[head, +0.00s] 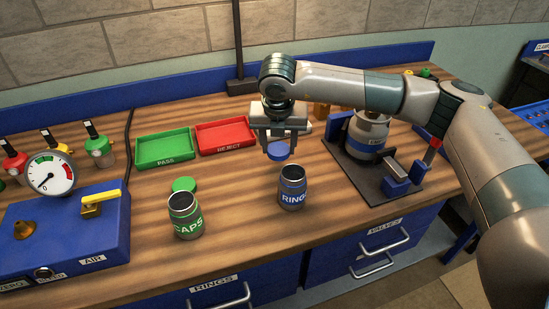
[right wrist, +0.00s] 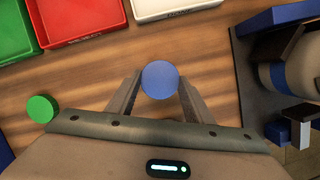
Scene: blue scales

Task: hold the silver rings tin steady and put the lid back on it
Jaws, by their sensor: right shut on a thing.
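The silver rings tin (head: 292,189) has a blue label and stands upright and open on the wooden bench, its dark inside showing in the head view. My right gripper (head: 280,140) points down, behind and a little left of the tin. It is shut on the round blue lid (head: 279,151), which is apart from the tin and appears raised above the bench. The right wrist view shows the lid (right wrist: 160,80) between the two fingers; the tin does not show there. My left gripper is not in view, and nothing holds the tin.
A caps tin (head: 185,216) with a green label stands open at left, its green lid (head: 184,184) behind it. Green (head: 165,149) and red (head: 226,136) trays lie at the back. A blue gauge box (head: 65,235) is far left; a dark fixture (head: 375,180) with a canister is right.

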